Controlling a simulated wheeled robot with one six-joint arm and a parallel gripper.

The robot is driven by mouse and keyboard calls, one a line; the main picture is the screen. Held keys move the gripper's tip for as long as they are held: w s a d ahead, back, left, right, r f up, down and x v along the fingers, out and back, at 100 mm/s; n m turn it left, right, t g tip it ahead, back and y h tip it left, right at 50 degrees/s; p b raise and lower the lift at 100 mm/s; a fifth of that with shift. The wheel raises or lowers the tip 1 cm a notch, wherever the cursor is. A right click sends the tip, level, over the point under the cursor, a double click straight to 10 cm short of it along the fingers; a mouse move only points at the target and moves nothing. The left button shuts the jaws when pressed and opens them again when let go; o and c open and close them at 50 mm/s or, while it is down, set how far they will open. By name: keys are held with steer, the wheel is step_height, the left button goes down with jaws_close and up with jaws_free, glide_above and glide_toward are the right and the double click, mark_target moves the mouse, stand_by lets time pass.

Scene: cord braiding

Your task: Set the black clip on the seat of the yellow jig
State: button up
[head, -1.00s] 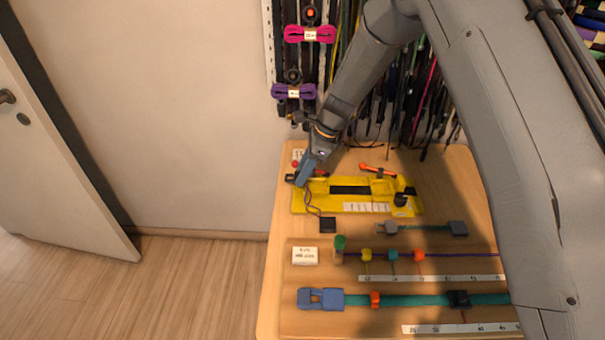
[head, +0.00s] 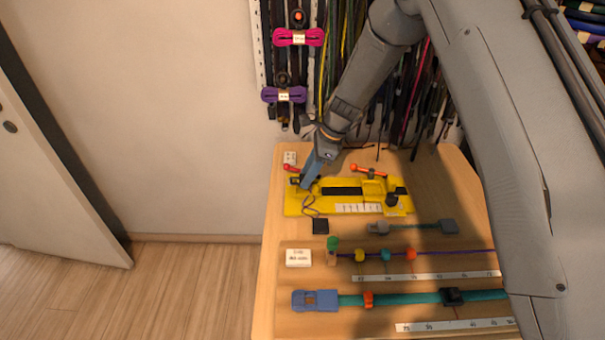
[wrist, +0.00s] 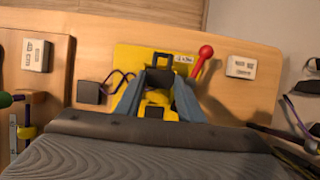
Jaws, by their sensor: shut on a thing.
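The yellow jig (head: 345,208) lies on the wooden bench, with a dark strip along its middle. My gripper (head: 306,186) is over its left end, fingers pointing down. The black clip (head: 294,181) shows as a small dark shape at the fingertips. In the wrist view my gripper (wrist: 158,82) is shut on the black clip (wrist: 163,60), a dark open frame between the blue-grey fingers, over the yellow jig (wrist: 128,56). The fingers hide the seat, and I cannot tell whether the clip touches the jig.
A red-knobbed lever (wrist: 205,53) stands close beside the fingers. An orange-handled lever (head: 368,170) is at the jig's back. A small black block (head: 320,227) with a thin cord lies in front. Strung cords (head: 410,298) cross the bench's front. Cords hang behind.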

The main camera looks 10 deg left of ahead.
steer(key=shift+w+d, duration=0.2)
steer(key=shift+d, duration=1)
steer(key=shift+p, duration=0.35)
steer(key=shift+f+b, duration=0.3)
steer(key=shift+f, duration=0.15)
stand_by(0.3)
